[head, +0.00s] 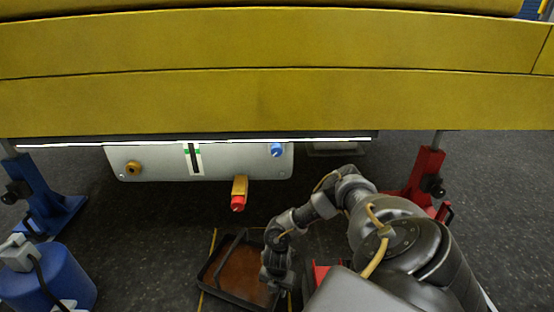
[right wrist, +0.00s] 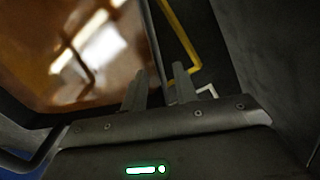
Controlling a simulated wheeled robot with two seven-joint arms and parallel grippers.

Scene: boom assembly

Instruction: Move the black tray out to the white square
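The black tray (head: 204,272) lies on the floor low in the middle of the head view, with brown liquid inside. It fills the upper left of the right wrist view, where its dark rim (right wrist: 153,40) runs down between my fingers. My right gripper (head: 272,277) is at the tray's right side. In the right wrist view its two fingers (right wrist: 160,84) are apart, one over the liquid side and one outside the rim. A small white corner line (right wrist: 207,90) shows beside the right finger; the rest of a white square is hidden. My left gripper is out of view.
Yellow floor lines (right wrist: 180,38) run beside the tray. A large yellow boom (head: 270,100) spans overhead, with a grey housing (head: 225,164) and a red-tipped fitting (head: 238,200) below. Blue (head: 50,205) and red (head: 425,175) stands flank it. A blue drum (head: 55,285) stands lower left.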

